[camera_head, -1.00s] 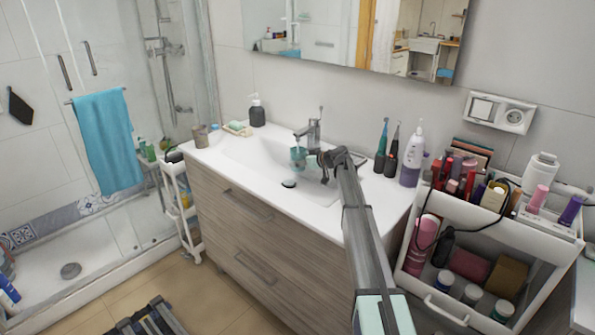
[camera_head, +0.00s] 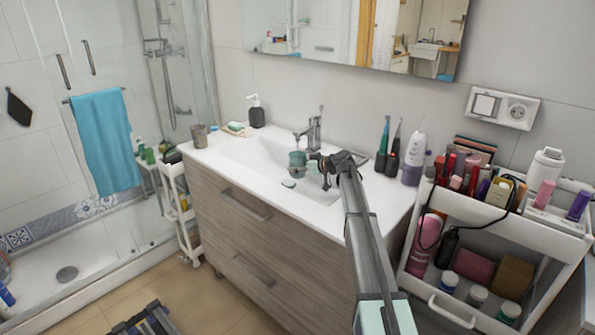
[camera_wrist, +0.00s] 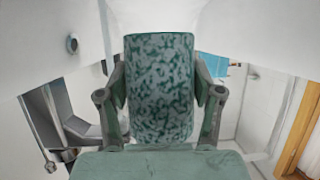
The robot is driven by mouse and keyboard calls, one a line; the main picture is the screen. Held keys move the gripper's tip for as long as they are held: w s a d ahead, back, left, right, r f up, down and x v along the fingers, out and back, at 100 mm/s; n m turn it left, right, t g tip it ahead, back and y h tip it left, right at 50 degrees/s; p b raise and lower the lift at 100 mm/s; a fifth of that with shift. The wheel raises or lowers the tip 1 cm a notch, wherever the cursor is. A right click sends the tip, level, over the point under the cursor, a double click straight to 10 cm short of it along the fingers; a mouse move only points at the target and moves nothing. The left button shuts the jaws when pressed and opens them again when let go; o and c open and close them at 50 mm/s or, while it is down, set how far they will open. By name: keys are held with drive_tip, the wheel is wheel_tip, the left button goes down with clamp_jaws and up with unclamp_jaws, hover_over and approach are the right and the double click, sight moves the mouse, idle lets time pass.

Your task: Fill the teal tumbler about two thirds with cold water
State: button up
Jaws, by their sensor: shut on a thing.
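The teal tumbler (camera_head: 297,158) is held over the sink basin (camera_head: 240,152), under or very near the spout of the tap (camera_head: 314,132). My gripper (camera_head: 308,166) is shut on it from the right. In the wrist view the tumbler (camera_wrist: 160,88) shows a mottled teal and white wall, with a finger of my gripper (camera_wrist: 160,105) along each side. The inside of the tumbler is hidden, so its water level cannot be told. Whether water runs from the spout is too small to tell.
A soap dispenser (camera_head: 256,111) and a cup (camera_head: 199,135) stand at the counter's left. Electric toothbrushes (camera_head: 388,150) and a white and purple bottle (camera_head: 414,160) stand right of the tap. A crowded white cart (camera_head: 540,235) is at the right. The basin's left side is clear.

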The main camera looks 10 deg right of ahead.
sight(295, 160)
drive_tip(key=shift+s+a+r, duration=0.2)
drive_tip(key=shift+s+r, duration=0.8)
drive_tip(key=shift+r, duration=0.25)
drive_tip(key=shift+s+a+r, duration=0.15)
drive_tip(key=shift+s+r, duration=0.85)
drive_tip(key=shift+r, duration=0.2)
drive_tip(key=shift+r, duration=0.1)
